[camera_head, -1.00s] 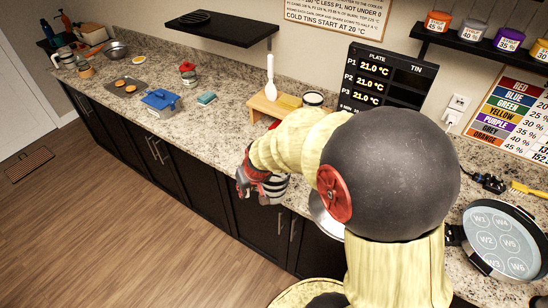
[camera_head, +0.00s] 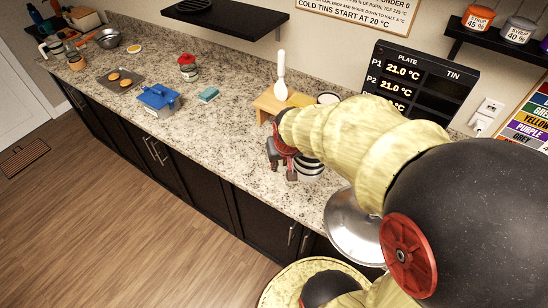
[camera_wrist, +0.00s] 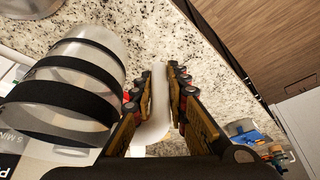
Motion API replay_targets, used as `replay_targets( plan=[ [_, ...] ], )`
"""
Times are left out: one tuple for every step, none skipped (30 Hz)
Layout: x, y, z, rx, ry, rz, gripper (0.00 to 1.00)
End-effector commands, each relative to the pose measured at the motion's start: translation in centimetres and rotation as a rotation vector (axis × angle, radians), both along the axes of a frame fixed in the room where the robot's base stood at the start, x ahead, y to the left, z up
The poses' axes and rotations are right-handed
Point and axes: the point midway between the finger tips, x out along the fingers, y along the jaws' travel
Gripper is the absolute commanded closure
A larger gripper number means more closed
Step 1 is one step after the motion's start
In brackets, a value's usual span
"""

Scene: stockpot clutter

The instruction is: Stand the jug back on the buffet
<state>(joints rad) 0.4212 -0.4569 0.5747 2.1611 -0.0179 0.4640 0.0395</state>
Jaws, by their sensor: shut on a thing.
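The jug (camera_head: 309,168) is pale with black bands. In the head view it is beside my gripper (camera_head: 283,160), over the speckled counter, partly hidden by my arm. In the wrist view the jug (camera_wrist: 72,85) fills the left side, and its pale handle lies between the fingers of my gripper (camera_wrist: 160,82). My gripper is shut on this handle. I cannot tell whether the jug's base touches the counter. The long speckled counter (camera_head: 235,140) over dark cabinets is the only candidate I see for the buffet; no label shows.
A shiny metal bowl or lid (camera_head: 352,232) is at the front right. Bare counter lies between.

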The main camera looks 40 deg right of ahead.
Motion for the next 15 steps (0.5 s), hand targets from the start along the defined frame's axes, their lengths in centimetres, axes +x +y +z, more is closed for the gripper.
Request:
replay_targets(
  plan=[
    [0.7, 0.0, -0.5, 0.0, 0.003, 0.003, 1.0],
    [1.2, -0.1, -0.7, 0.0, 0.004, 0.004, 1.0],
    [2.0, -0.1, -1.2, 0.002, 0.005, 0.004, 1.0],
    [2.7, -0.2, -1.5, 0.001, 0.005, 0.005, 1.0],
    [3.3, -0.2, -1.8, 0.001, 0.004, 0.005, 1.0],
    [4.2, -0.3, -2.2, 0.001, 0.003, 0.004, 1.0],
    [4.9, -0.4, -2.5, 0.001, 0.004, 0.004, 1.0],
    [5.5, -0.5, -2.7, 0.0, 0.003, 0.005, 1.0],
    [6.4, -0.5, -3.2, 0.002, 0.005, 0.004, 1.0],
    [7.0, -0.6, -3.4, 0.001, 0.003, 0.004, 1.0],
    [7.7, -0.7, -3.7, 0.001, 0.004, 0.004, 1.0],
    [8.5, -0.8, -4.1, 0.001, 0.003, 0.003, 1.0],
    [8.9, -0.8, -4.7, 0.001, 0.005, 0.004, 1.0],
    [9.4, -0.9, -5.4, 0.001, 0.006, 0.004, 1.0],
    [9.9, -0.9, -6.1, 0.001, 0.005, 0.003, 1.0]
  ],
)
